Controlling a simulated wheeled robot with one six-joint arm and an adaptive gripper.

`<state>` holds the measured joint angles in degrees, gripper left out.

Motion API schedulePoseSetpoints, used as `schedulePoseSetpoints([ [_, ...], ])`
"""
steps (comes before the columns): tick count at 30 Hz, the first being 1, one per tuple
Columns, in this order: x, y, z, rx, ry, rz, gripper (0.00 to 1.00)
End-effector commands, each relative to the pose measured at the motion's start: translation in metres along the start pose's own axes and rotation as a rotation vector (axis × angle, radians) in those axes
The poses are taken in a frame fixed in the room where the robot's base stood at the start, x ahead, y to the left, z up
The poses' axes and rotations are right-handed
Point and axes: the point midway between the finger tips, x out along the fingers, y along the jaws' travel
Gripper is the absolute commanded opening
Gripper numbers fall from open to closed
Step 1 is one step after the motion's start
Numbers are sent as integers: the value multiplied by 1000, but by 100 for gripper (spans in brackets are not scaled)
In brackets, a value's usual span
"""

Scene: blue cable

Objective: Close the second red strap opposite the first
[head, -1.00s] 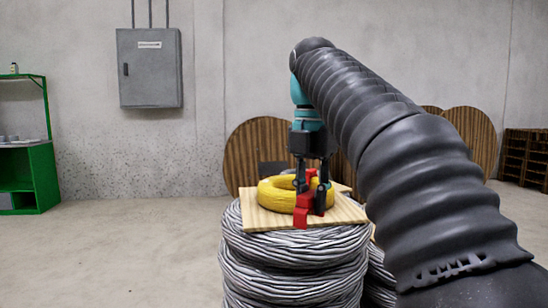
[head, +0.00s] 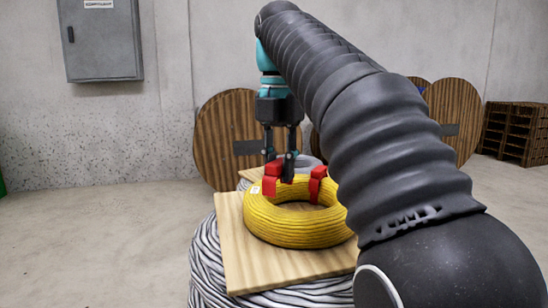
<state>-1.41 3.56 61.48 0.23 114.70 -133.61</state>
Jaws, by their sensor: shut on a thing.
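A yellow cable coil (head: 297,228) lies flat on a wooden board. One red strap (head: 317,187) sits around the coil's ring at the back right. Another red strap (head: 269,186) is at the back left of the ring, under my gripper (head: 279,170). My gripper points down and its two dark fingers are shut on this left strap. The fingers partly hide it, so I cannot tell whether its ends meet.
The board (head: 243,262) rests on a stack of grey cable (head: 206,262). Wooden cable drums (head: 222,140) lean at the wall behind. A grey wall cabinet (head: 101,40) hangs at the upper left. Pallets (head: 517,130) stand at the far right. My arm covers the right side.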

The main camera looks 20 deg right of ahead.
Motion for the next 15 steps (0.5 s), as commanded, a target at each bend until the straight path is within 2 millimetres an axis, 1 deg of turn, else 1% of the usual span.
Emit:
schedulePoseSetpoints([
  [15,32,-1,0,0,1,-1,8],
])
